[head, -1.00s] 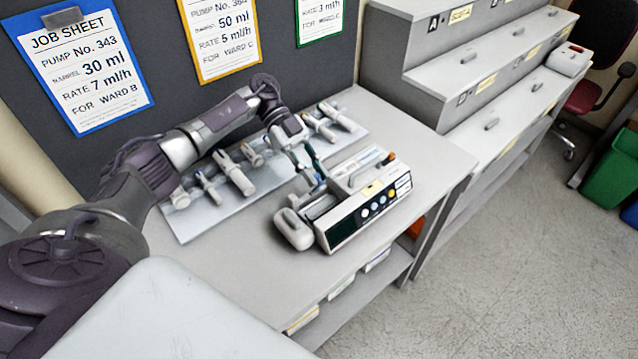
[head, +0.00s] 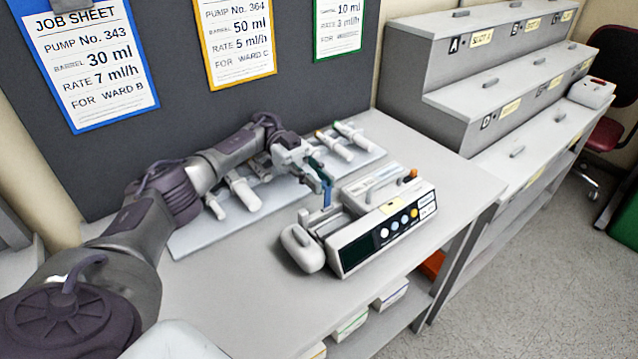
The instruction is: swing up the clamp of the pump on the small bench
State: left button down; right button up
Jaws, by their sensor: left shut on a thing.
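The pump (head: 392,232) stands on the small bench (head: 245,300), a white case with a dark screen and coloured buttons on its front. A rounded white part (head: 303,248) sits at its left end, and an orange-tipped piece (head: 408,176) at its back right. My left gripper (head: 327,192) reaches over the pump's left rear, pointing down, and is shut on the clamp, a small blue piece at its fingertips. The fingers hide much of the clamp, so its exact angle is unclear. My right gripper is out of view.
A grey rack (head: 200,240) with several syringes lies behind the pump, under my left arm. Job sheets (head: 85,60) hang on the dark board. A stepped shelf unit (head: 490,100) stands to the right. The bench front is clear.

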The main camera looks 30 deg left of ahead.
pick_arm(q)
jog(key=shift+f, duration=0.1)
jog(key=c, duration=1.4)
grip_release()
jog(key=shift+d, duration=0.1)
notch_tip(320, 180, up, 10)
jog(key=shift+r, duration=0.1)
